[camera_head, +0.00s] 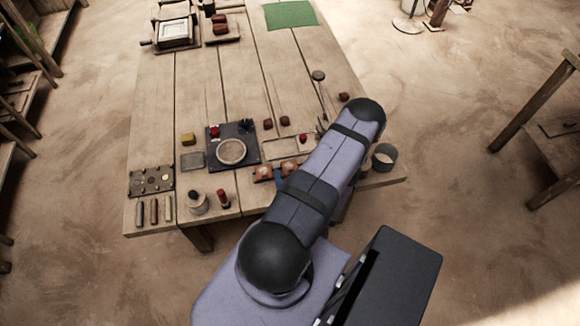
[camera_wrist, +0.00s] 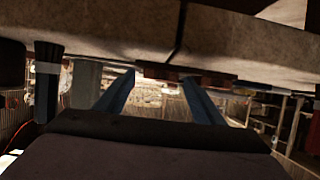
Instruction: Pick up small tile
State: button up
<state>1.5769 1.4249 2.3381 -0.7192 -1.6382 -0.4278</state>
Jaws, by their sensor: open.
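Several small reddish-brown blocks that may be tiles lie on the wooden table in the head view. Two sit close together, a left block (camera_head: 268,124) and a right block (camera_head: 284,121). Another dark red block (camera_head: 344,97) lies near the table's right edge by my arm. I cannot tell which one is the small tile.
A dark board (camera_head: 249,151) with a round dish (camera_head: 231,151) stands left of the blocks. A grey cup (camera_head: 384,157) stands at the right front corner. A framed press (camera_head: 175,31) and a green mat (camera_head: 289,14) are at the far end. The table's middle is largely clear.

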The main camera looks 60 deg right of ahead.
jog(key=shift+c, duration=0.5)
jog(key=c, duration=1)
jog(key=shift+r, duration=0.1)
jog(key=shift+c, duration=0.2)
notch_tip(320, 180, up, 10)
jog(key=p, duration=0.2)
jog(key=shift+p, duration=0.4)
